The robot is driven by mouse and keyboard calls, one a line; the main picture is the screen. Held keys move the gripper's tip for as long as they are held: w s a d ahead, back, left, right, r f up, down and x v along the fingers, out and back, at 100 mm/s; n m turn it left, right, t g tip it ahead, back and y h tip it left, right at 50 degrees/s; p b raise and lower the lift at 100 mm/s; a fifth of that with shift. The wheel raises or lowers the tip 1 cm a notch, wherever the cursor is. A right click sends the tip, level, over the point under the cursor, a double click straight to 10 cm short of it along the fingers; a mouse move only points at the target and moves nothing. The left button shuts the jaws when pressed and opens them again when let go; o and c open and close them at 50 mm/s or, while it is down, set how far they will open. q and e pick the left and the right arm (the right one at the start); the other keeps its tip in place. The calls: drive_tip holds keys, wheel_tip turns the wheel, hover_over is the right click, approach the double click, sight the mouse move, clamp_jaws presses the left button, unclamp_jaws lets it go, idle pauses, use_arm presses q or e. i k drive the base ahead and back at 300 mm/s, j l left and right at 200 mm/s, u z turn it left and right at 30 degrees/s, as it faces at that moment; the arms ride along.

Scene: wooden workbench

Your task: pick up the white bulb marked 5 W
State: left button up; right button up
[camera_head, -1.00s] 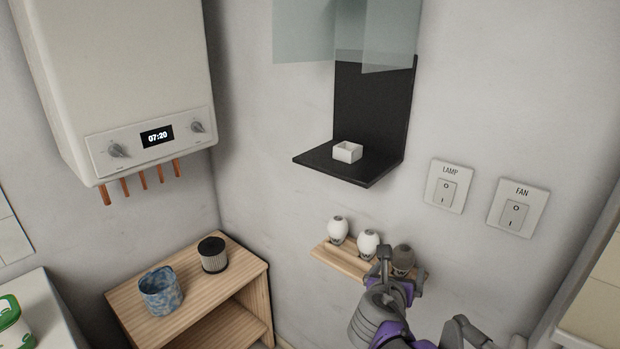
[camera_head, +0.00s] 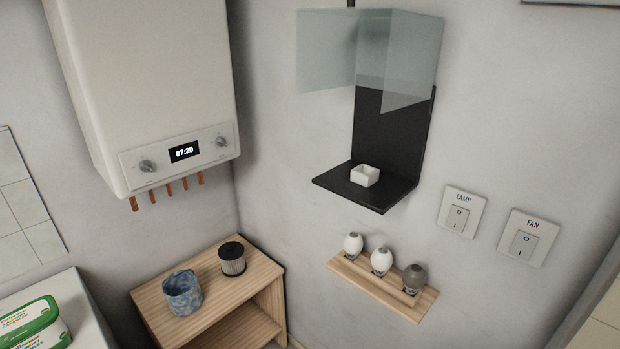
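Three bulbs stand in a row on a small wooden wall shelf (camera_head: 345,275) in the head view. The left bulb (camera_head: 353,245) is white, the middle bulb (camera_head: 381,261) is white, and the right bulb (camera_head: 414,278) is dark grey. All three appear upright with their narrow ends down. Their markings are too small to read, so I cannot tell which white one says 5 W. Neither of my grippers is in view.
A black shelf (camera_head: 335,185) with a small white box (camera_head: 365,175) and glass panes is above the bulbs. LAMP (camera_head: 459,217) and FAN (camera_head: 523,245) switches are to the right. A low wooden cabinet (camera_head: 205,307) holds a blue pot (camera_head: 183,294) and a dark ribbed cylinder (camera_head: 232,260).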

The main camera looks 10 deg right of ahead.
sight(382, 258)
drive_tip(key=i+z, duration=0.1)
drive_tip(key=z, duration=0.6)
